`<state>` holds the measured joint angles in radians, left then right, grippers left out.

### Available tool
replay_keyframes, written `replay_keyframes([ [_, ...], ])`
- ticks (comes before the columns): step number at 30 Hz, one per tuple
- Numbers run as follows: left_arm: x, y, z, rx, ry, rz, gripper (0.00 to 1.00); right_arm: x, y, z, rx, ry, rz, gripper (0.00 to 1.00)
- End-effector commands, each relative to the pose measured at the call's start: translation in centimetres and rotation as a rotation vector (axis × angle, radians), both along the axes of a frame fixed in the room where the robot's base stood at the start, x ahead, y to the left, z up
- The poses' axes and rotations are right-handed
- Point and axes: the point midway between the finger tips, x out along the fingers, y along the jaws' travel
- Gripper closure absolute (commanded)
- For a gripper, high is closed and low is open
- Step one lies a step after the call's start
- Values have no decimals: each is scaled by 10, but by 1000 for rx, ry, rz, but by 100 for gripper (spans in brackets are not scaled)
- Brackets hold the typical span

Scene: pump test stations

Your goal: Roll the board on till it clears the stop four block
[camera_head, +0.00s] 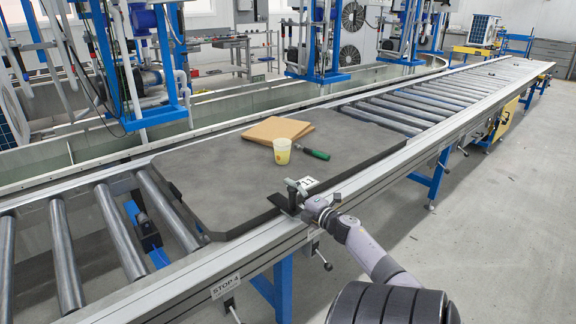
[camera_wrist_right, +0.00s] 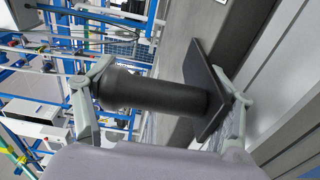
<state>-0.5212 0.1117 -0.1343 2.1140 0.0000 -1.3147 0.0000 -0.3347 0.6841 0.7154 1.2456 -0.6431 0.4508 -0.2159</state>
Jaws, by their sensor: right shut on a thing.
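The board (camera_head: 225,190) is a dark grey, flat panel with cut corners lying on the roller conveyor. A roller shows between the block and the board's left edge. My right gripper (camera_head: 303,198) is at the board's near edge. In the right wrist view its fingers are shut on a black handle (camera_wrist_right: 150,92) with a flat plate (camera_wrist_right: 206,92). How the handle joins the board is partly hidden. My left gripper is not in view.
On the board rest a brown sheet stack (camera_head: 278,130), a yellowish cup (camera_head: 282,151) and a green-handled screwdriver (camera_head: 314,153). Bare rollers (camera_head: 400,112) run to the right beyond the board. The conveyor's near rail (camera_head: 370,178) lies along my side.

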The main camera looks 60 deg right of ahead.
Motion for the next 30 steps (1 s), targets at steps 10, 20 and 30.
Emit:
replay_keyframes([
  [10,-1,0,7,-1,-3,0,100,2,-6,14,-10,-20,-2,85],
  [20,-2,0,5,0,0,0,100,1,-5,11,-9,-15,0,5],
  [30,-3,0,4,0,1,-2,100,0,-4,5,-4,-7,-1,0],
])
